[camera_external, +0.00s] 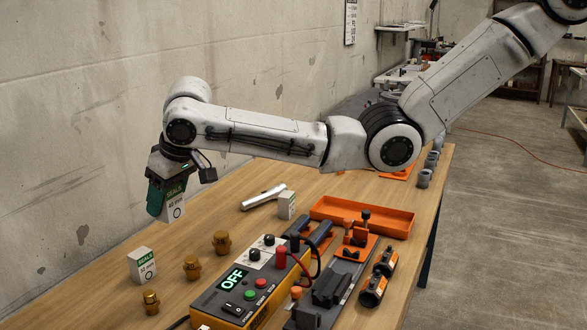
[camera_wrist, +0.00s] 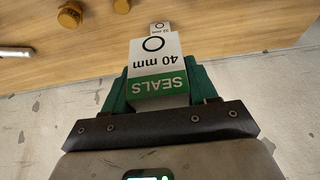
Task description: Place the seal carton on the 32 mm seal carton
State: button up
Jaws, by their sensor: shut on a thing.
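My gripper (camera_external: 168,195) has green fingers and is shut on a white seal carton with a green SEALS band, marked 40 mm (camera_external: 174,205). It holds this carton in the air above the table, near the wall. In the wrist view, the held carton (camera_wrist: 155,67) sits between the fingers (camera_wrist: 152,88). The 32 mm seal carton (camera_external: 142,267) stands upright on the table, lower and nearer the outside camera. It also shows in the wrist view (camera_wrist: 160,28), just beyond the held carton and partly hidden by it. The two cartons look apart.
Brass fittings (camera_external: 191,267) stand close beside the 32 mm carton. Another small carton (camera_external: 287,205) stands farther back by a silver tube (camera_external: 263,196). A yellow-grey control box (camera_external: 240,293) reading OFF, an orange tray (camera_external: 362,215) and clamps fill the table's right side. The wall is close on the left.

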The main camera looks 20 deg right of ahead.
jog(key=w+a+f+b, duration=0.3)
jog(key=f+b, duration=0.1)
jog(key=b, duration=0.6)
jog(key=w+a+f+b, duration=0.4)
jog(key=b, duration=0.7)
jog(key=shift+w+a, duration=0.15)
jog(key=shift+w, duration=0.1)
jog(key=b, duration=0.2)
jog(key=shift+s+a+f+b, duration=0.1)
jog(key=shift+a+f+b, duration=0.15)
jog(key=shift+a+b, duration=0.15)
jog(key=shift+w+a+f+b, duration=0.15)
jog(key=shift+w+f+b, duration=0.05)
jog(key=shift+b, duration=0.95)
jog(key=w+f+b, duration=0.1)
jog(key=b, duration=0.2)
jog(key=shift+b, duration=0.3)
jog(key=shift+f+b, duration=0.5)
jog(key=shift+f, duration=0.6)
